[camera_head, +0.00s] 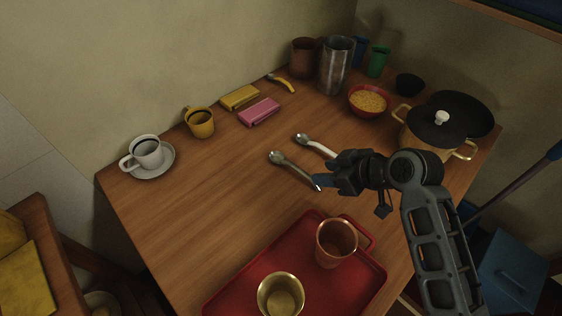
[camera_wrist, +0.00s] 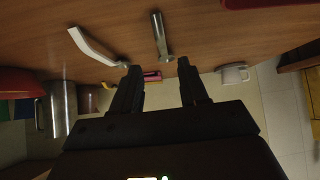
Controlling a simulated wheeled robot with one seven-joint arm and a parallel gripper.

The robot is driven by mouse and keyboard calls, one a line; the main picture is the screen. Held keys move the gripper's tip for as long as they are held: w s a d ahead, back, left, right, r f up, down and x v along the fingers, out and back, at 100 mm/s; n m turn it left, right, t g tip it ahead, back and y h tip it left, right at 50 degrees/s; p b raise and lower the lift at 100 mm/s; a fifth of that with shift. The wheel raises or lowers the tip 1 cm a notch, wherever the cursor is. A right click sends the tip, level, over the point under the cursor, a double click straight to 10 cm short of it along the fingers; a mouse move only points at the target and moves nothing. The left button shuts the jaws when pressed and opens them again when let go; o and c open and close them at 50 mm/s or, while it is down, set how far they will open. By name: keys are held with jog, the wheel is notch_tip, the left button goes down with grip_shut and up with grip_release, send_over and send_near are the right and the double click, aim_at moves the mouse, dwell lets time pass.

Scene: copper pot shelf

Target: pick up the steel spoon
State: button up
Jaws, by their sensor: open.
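The steel spoon (camera_head: 296,169) lies on the wooden table, its bowl toward the upper left and its grey handle running toward my gripper (camera_head: 322,182). A second spoon with a white handle (camera_head: 318,146) lies just behind it, apart from it. My gripper is at the handle end of the steel spoon and hides part of that area. In the wrist view my gripper (camera_wrist: 158,66) has its fingers apart with nothing held. The steel spoon (camera_wrist: 160,36) shows ahead, between the finger lines, and the white-handled spoon (camera_wrist: 92,45) lies to the left.
A red tray (camera_head: 235,292) with two copper-coloured cups is at the front. A pot (camera_head: 428,150), a red bowl (camera_head: 367,110) and a metal pitcher (camera_head: 336,66) stand behind. A white cup (camera_head: 148,151) and yellow mug (camera_head: 199,122) are at left. The table's left middle is clear.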

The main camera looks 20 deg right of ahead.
aim_at(306, 174)
jog(key=p+x, duration=0.1)
jog(key=x, duration=0.6)
jog(key=shift+a+f, duration=0.15)
jog(key=shift+a, duration=0.05)
jog(key=shift+c, duration=0.2)
jog(key=shift+s, duration=0.1)
grip_shut()
